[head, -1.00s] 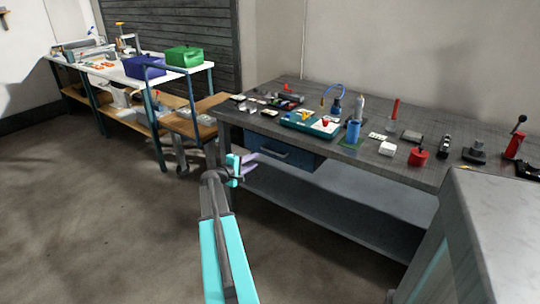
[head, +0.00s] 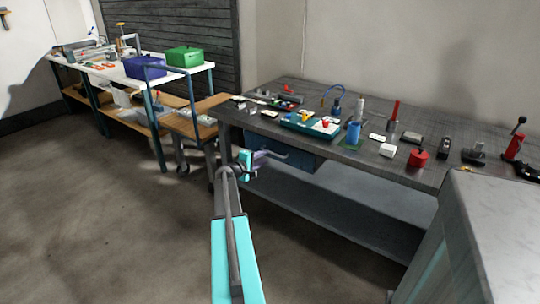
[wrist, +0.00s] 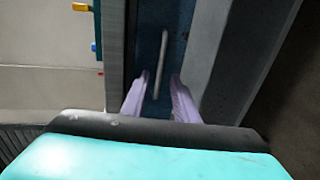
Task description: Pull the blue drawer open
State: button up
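The blue drawer (head: 307,161) sits under the left part of the grey workbench top and looks closed in the head view. Its front fills the middle of the wrist view (wrist: 178,35), with a grey bar handle (wrist: 162,50) running along it. My gripper (wrist: 159,78) is open, with one pale purple finger on each side of the handle's near end. I cannot tell how deep the fingers reach around the bar. In the head view my gripper (head: 262,157) is just in front of the drawer and partly covers its left side.
The grey workbench (head: 350,170) holds a teal tray (head: 312,126), a blue cup (head: 353,133), a red pot (head: 418,158) and other tools. A lower shelf (head: 330,205) lies under the drawer. A wooden cart (head: 190,122) stands to the left. The floor in front is clear.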

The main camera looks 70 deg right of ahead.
aim_at(272, 153)
jog(key=shift+x, duration=3.1)
grip_shut()
